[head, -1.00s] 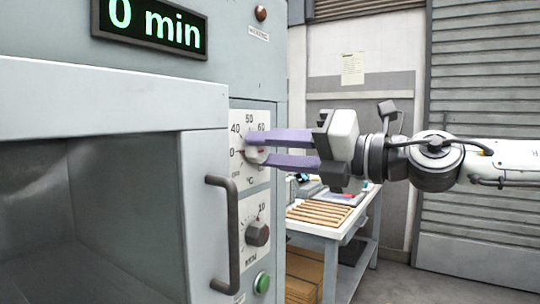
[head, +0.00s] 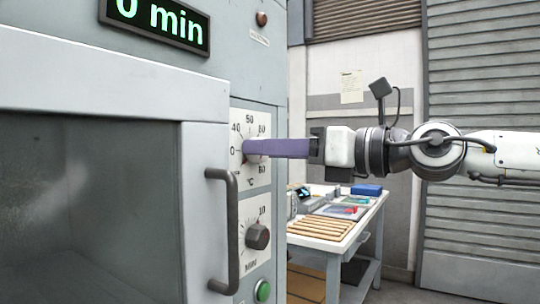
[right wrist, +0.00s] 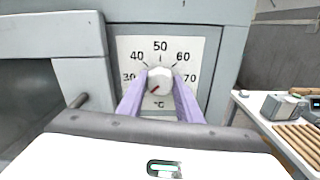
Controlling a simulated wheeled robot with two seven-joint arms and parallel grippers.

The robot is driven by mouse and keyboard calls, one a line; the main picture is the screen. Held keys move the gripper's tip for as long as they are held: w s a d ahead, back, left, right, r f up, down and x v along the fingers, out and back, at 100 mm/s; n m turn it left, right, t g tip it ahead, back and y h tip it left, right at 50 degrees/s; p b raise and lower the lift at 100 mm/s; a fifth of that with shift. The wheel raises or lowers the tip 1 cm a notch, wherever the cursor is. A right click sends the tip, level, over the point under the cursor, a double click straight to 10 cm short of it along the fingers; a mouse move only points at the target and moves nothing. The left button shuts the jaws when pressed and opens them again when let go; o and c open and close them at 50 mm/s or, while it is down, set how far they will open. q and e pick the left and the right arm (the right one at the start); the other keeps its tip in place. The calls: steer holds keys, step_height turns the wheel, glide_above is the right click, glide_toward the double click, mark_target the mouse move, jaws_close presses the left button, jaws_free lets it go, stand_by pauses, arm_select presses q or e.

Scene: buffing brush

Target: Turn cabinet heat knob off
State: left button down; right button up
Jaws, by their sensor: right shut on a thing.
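The heat knob is a pale round knob (right wrist: 160,77) on a white dial plate marked 30 to 70 and °C in the right wrist view. Its red mark points to the lower left, below the 30. In the head view the knob (head: 255,158) is mostly hidden, with only its lower edge showing under the purple finger. My right gripper (head: 248,147) reaches in from the right, level, its fingers side by side. In the right wrist view the gripper (right wrist: 159,88) is shut on the knob, one purple finger on each side. My left gripper is not in view.
Below is a dark timer knob (head: 258,237) marked MIN, and a green button (head: 263,291). The door handle (head: 232,230) stands out close to the left of the dials. A bench (head: 340,240) with wooden strips stands at the right, behind the cabinet.

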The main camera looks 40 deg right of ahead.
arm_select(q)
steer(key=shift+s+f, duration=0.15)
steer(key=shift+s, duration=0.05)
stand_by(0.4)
arm_select(e)
steer(key=o, duration=1)
steer(key=shift+o, duration=0.2)
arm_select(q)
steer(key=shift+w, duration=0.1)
arm_select(e)
steer(key=shift+s, duration=0.15)
arm_select(q)
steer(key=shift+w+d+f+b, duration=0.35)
steer(key=shift+b, duration=0.65)
arm_select(e)
steer(key=v, duration=1)
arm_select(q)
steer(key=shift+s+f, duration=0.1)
